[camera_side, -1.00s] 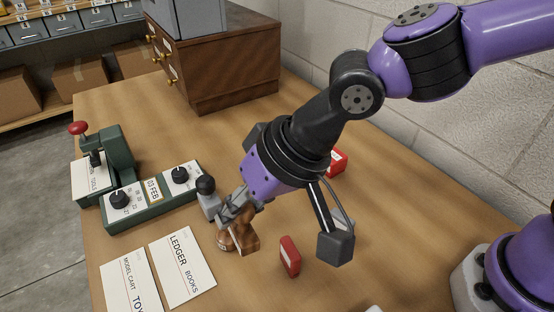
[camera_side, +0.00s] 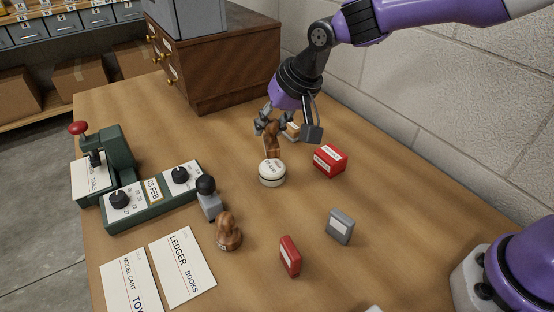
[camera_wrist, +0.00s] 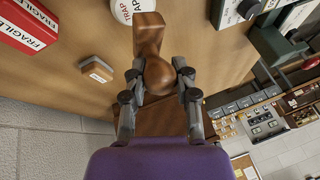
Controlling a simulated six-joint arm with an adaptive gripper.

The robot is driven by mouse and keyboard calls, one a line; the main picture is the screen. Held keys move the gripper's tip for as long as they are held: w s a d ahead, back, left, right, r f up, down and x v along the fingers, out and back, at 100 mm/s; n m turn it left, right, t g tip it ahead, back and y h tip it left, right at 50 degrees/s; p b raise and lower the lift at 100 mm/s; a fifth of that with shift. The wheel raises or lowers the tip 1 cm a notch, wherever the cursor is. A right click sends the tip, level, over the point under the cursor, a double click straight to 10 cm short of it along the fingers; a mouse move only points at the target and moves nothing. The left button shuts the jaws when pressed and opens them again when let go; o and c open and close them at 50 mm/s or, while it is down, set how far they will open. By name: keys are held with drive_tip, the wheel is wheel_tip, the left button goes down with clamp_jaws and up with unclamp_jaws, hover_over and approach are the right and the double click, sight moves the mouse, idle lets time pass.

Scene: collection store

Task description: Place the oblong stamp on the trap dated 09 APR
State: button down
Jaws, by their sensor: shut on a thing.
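My gripper (camera_side: 272,127) is shut on the knob handle of the oblong stamp (camera_side: 271,146), a brown wooden stamp with a block-shaped base. The trap (camera_side: 272,174) is a round white puck on the table, just in front of the stamp in the side view. In the wrist view, the stamp (camera_wrist: 148,30) hangs from my gripper (camera_wrist: 161,88) and its base lies beside the trap (camera_wrist: 124,8), covering part of its edge. TRAP and part of APR are readable there; the day number is not. I cannot tell whether the stamp touches the trap.
A red FRAGILE box (camera_side: 331,161) stands right of the trap, and a small pale-topped block (camera_side: 292,131) lies behind. A round wooden stamp (camera_side: 228,232), dark-knobbed grey stamp (camera_side: 208,198), red block (camera_side: 290,256), grey block (camera_side: 340,226) and green date device (camera_side: 152,200) stand nearer.

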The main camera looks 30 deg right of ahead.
sight(273, 135)
drive_tip(key=shift+f, duration=1.85)
drive_tip(key=shift+f, duration=0.1)
drive_tip(key=c, duration=0.6)
unclamp_jaws()
drive_tip(key=shift+s+r, duration=0.2)
drive_tip(key=shift+r, duration=0.25)
drive_tip(key=d+v, duration=0.1)
drive_tip(key=v, duration=1.1)
drive_tip(key=s+d+n, duration=0.1)
drive_tip(key=s+d, duration=0.3)
drive_tip(key=s, duration=0.1)
drive_tip(key=s+d+n+h, duration=0.1)
drive_tip(key=s+d, duration=0.2)
drive_tip(key=s, duration=0.2)
drive_tip(key=s+d+f+h, duration=0.1)
drive_tip(key=s+d, duration=0.3)
drive_tip(key=s, duration=0.1)
drive_tip(key=shift+s+d+n+t, duration=0.3)
drive_tip(key=shift+s+n+t, duration=0.1)
